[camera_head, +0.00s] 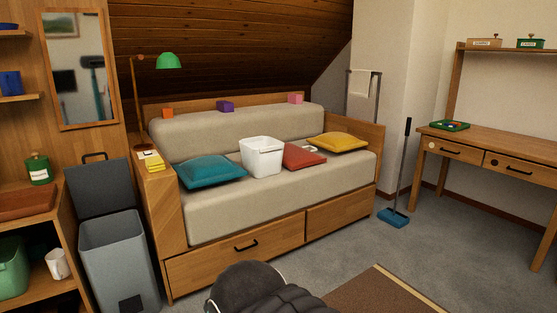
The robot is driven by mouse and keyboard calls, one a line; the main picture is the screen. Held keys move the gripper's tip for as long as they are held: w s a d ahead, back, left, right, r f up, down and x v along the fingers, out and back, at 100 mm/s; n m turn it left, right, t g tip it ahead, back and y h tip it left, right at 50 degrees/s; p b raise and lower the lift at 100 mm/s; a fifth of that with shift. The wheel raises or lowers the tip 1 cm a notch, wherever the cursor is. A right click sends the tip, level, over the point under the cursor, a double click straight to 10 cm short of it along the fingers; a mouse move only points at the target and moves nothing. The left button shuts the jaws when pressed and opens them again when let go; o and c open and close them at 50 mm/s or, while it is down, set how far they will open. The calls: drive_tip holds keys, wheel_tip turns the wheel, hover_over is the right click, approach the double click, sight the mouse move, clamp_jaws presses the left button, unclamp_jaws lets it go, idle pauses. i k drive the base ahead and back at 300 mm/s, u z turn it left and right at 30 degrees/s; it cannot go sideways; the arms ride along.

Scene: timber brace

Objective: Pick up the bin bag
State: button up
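I cannot make out a bin bag for certain. A tall grey bin (120,262) stands at the left with its dark lid (99,187) raised against the wall. Its upper inner walls look grey, and its bottom is hidden from this angle. A white container (261,157) stands upright on the sofa seat between the cushions; its inside is mostly hidden. A dark rounded part with a pale ring at the bottom middle looks like my own arm. My gripper's fingers do not show.
The sofa (280,196) with drawers fills the middle, holding teal (211,171), red (303,156) and yellow (339,142) cushions. A shelf unit (66,232) borders the bin. A blue-headed broom (394,216) and a desk (494,149) stand right. Grey carpet (350,242) lies open before the sofa.

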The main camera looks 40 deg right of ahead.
sight(262, 155)
drive_tip(key=z, duration=0.9)
drive_tip(key=k, duration=1.15)
drive_tip(key=z, duration=1.3)
drive_tip(key=i, duration=3.05)
drive_tip(key=u, duration=0.55)
drive_tip(key=i, duration=1.25)
drive_tip(key=u, duration=1.75)
drive_tip(key=i, duration=1.05)
drive_tip(key=u, duration=0.9)
